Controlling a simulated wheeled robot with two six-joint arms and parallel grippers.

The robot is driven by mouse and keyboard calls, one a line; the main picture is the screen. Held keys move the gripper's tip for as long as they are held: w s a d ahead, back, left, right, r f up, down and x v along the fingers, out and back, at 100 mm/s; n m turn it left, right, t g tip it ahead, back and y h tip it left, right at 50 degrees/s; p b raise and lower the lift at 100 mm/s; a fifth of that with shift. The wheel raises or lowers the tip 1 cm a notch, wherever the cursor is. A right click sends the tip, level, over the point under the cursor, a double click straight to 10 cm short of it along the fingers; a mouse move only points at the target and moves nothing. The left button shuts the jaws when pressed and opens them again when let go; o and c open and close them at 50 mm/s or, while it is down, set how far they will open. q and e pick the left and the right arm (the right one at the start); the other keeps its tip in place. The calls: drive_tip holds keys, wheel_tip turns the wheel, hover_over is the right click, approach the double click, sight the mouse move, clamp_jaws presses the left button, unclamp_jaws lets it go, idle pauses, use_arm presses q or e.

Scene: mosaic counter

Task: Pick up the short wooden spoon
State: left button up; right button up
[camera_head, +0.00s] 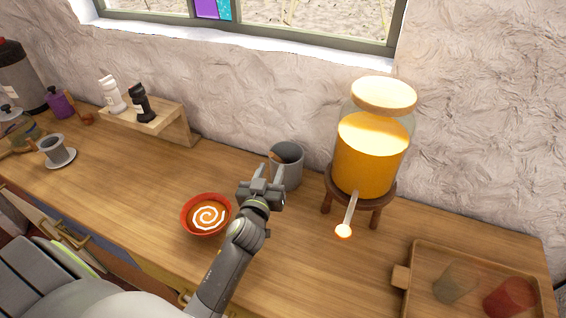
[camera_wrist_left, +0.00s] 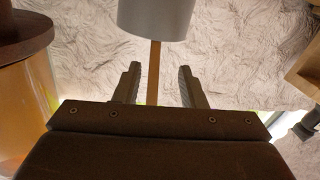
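A thin wooden handle (camera_wrist_left: 153,72) sticks out of a grey mug (camera_head: 287,165), which also shows at the top of the left wrist view (camera_wrist_left: 156,18). A bit of brown wood shows at the mug's left rim in the head view; the spoon's other end is hidden in the mug. My left gripper (camera_head: 268,168) is in front of the mug, at its left side. In the left wrist view its fingers (camera_wrist_left: 158,80) are open, with the handle between them and a gap on both sides. My right gripper is not in view.
A glass dispenser (camera_head: 369,155) of orange liquid stands on a wooden stool right of the mug. A red bowl (camera_head: 206,214) is left of my gripper. A wooden tray (camera_head: 420,285) with glasses is at lower right. A small shelf (camera_head: 170,121) with two mills stands against the wall.

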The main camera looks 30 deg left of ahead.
sight(278, 162)
use_arm(q)
drive_tip(key=shift+d+f+p+x, duration=0.1)
drive_tip(key=shift+d+p+x, duration=0.1)
drive_tip(key=shift+x, duration=1.25)
drive_tip(key=shift+d+f+p+x, duration=0.1)
drive_tip(key=shift+d+p+x, duration=0.1)
drive_tip(key=shift+x, duration=1.25)
clamp_jaws()
